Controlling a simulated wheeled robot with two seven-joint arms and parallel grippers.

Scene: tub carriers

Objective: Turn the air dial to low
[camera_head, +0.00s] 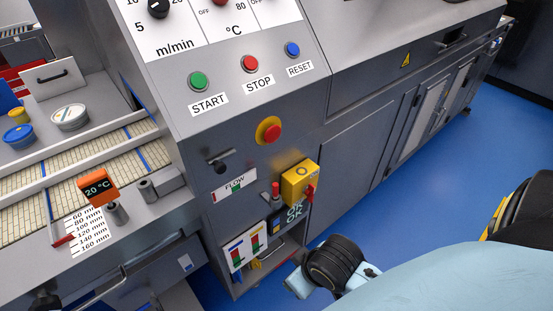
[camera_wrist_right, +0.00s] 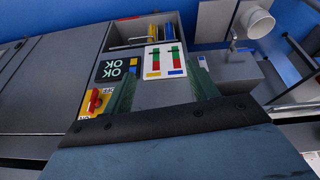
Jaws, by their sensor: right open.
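The sloped control panel (camera_head: 190,42) is at the top of the head view. A black m/min dial (camera_head: 158,8) is partly cut off at the top edge. To its right are a °C scale and, at the top edge, part of a third scale marked OFF. No dial marked air can be read; the upper panel is out of frame. In the right wrist view my right gripper (camera_wrist_right: 162,75) is open and empty, its two greenish fingers spread before the lower cabinet shelf. My left gripper is not in view.
START (camera_head: 198,81), STOP (camera_head: 250,64) and RESET (camera_head: 292,50) buttons sit below the scales. A red emergency button (camera_head: 270,130) and a yellow switch box (camera_head: 299,184) protrude from the front. A conveyor (camera_head: 100,160) is at left. Blue floor (camera_head: 400,190) is free at right.

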